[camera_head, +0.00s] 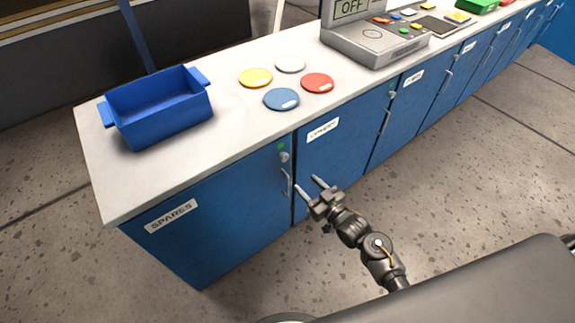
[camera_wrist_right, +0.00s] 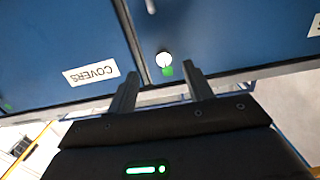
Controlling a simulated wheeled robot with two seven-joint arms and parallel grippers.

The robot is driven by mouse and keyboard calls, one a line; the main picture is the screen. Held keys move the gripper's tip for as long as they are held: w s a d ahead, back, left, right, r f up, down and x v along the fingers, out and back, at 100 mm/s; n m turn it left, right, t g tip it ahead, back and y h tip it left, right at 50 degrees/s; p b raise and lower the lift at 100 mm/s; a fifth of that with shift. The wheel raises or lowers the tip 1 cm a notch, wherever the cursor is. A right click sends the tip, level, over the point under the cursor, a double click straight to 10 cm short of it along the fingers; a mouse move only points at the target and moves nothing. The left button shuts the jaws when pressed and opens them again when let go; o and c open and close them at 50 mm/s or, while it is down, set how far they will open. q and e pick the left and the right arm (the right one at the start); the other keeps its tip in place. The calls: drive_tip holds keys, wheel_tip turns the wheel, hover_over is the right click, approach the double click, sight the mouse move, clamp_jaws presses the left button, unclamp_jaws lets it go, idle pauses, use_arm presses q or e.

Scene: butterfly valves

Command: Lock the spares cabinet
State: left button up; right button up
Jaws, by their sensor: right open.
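The spares cabinet's blue door (camera_head: 225,215) is at the left end of the bench, with a white SPARES label (camera_head: 171,215). Near its top right corner are a pale round lock knob (camera_head: 284,157) and a green mark (camera_head: 281,146); its handle (camera_head: 287,183) is below. The door looks shut. My right gripper (camera_head: 309,185) is open and empty, in front of the cabinets just right of that handle. In the right wrist view, inverted, the knob (camera_wrist_right: 163,59) and green mark (camera_wrist_right: 167,71) appear between the fingertips (camera_wrist_right: 161,76), apart from them. My left gripper is out of view.
The COVERS cabinet (camera_head: 335,160) adjoins on the right, with more cabinets beyond. On the benchtop (camera_head: 235,120) are a blue bin (camera_head: 160,115), several coloured discs (camera_head: 281,99) and a grey console showing OFF (camera_head: 375,45). The floor in front is clear.

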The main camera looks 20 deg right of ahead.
sight(286, 158)
drive_tip(key=shift+y, duration=0.3)
drive_tip(key=r+x, duration=0.1)
drive_tip(key=x, duration=0.6)
drive_tip(key=r+p+x, duration=0.1)
drive_tip(key=x, duration=0.3)
drive_tip(key=shift+w+r, duration=0.25)
drive_tip(key=shift+r, duration=0.1)
drive_tip(key=c, duration=1)
